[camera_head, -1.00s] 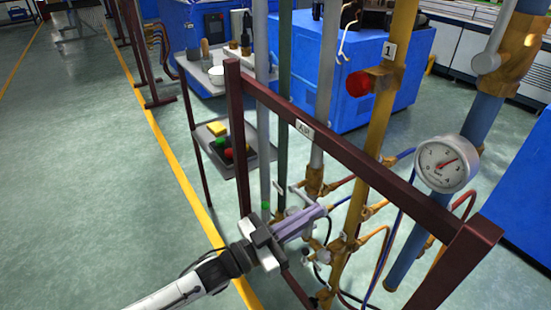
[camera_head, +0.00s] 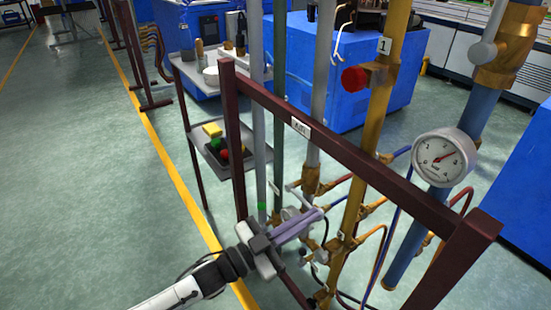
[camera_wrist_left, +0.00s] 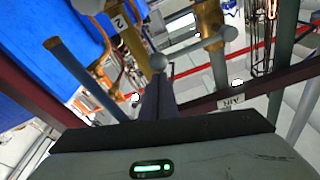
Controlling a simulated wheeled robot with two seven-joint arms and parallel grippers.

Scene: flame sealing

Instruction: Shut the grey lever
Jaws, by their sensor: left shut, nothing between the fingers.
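My left gripper (camera_head: 320,212) is shut and empty, reaching in among the pipes low behind the dark red frame. In the left wrist view its closed fingers (camera_wrist_left: 157,98) point at a grey lever (camera_wrist_left: 196,53) with round ends. The lever lies across a brass fitting, and its near ball end (camera_wrist_left: 158,62) is just beyond the fingertips; I cannot tell whether they touch. In the head view a pale rounded part (camera_head: 290,213) shows just behind the fingers; I cannot tell if it is the lever. My right gripper is not in view.
The dark red frame (camera_head: 345,148) with an AIR label crosses in front of the pipes. A yellow pipe (camera_head: 372,130) with a red knob (camera_head: 355,79) and a pressure gauge (camera_head: 443,158) stand to the right. A grey cart (camera_head: 207,147) stands behind; open floor lies left.

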